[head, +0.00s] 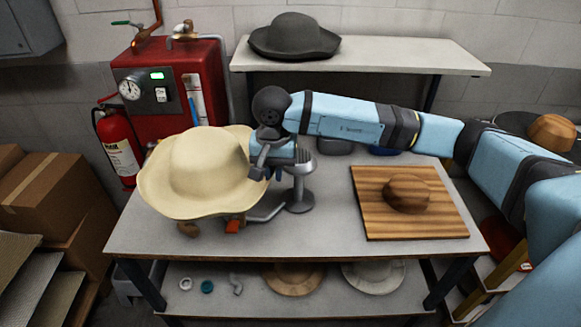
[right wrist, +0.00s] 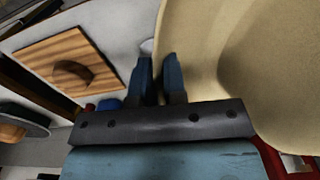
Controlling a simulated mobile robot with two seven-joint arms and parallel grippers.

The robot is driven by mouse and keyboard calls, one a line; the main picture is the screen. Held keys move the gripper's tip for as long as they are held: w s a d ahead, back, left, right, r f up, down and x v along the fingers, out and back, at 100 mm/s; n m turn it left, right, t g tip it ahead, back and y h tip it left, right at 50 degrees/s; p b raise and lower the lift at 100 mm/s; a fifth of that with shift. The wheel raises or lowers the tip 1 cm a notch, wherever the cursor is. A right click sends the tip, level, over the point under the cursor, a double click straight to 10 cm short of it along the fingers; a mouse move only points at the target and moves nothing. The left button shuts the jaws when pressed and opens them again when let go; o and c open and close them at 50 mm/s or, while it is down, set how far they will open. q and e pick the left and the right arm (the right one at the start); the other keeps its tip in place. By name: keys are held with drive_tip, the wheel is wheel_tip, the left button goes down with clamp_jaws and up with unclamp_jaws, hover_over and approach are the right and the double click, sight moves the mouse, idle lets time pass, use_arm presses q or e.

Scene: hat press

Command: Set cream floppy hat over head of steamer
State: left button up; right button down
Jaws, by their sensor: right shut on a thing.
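The cream floppy hat (head: 205,165) is held crown up above the left part of the table, with its brim spread wide. My right gripper (head: 262,168) is shut on the right side of its brim. In the right wrist view the cream hat (right wrist: 225,65) fills the right side, beside the fingers (right wrist: 157,68). The silver steamer stand (head: 299,190) stands on the table just right of the hat, and the hat is apart from it. My gripper and arm partly cover the steamer's head. My left gripper is not in view.
A wooden board (head: 365,205) with a brown hat form (head: 407,192) lies at the table's right. A red boiler (head: 175,90) stands behind left, with a fire extinguisher (head: 120,147) beside it. A dark hat (head: 294,37) sits on the back shelf (head: 400,55).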

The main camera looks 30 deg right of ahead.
drive_tip(key=w+d+f+m, duration=0.15)
drive_tip(key=d+m, duration=0.25)
drive_tip(key=m, duration=0.5)
drive_tip(key=w+d+f+m, duration=0.1)
drive_tip(key=d+f+m, duration=0.25)
drive_tip(key=m, duration=0.55)
wheel_tip(320, 180, down, 14)
drive_tip(key=b, duration=0.8)
drive_tip(key=shift+w+r+b, duration=0.15)
drive_tip(key=shift+r+b, duration=0.05)
drive_tip(key=shift+b, duration=0.1)
drive_tip(key=shift+d, duration=0.1)
drive_tip(key=shift+f, duration=0.15)
drive_tip(key=shift+f+b, duration=0.4)
drive_tip(key=shift+b, duration=0.05)
drive_tip(key=c, duration=1.1)
unclamp_jaws()
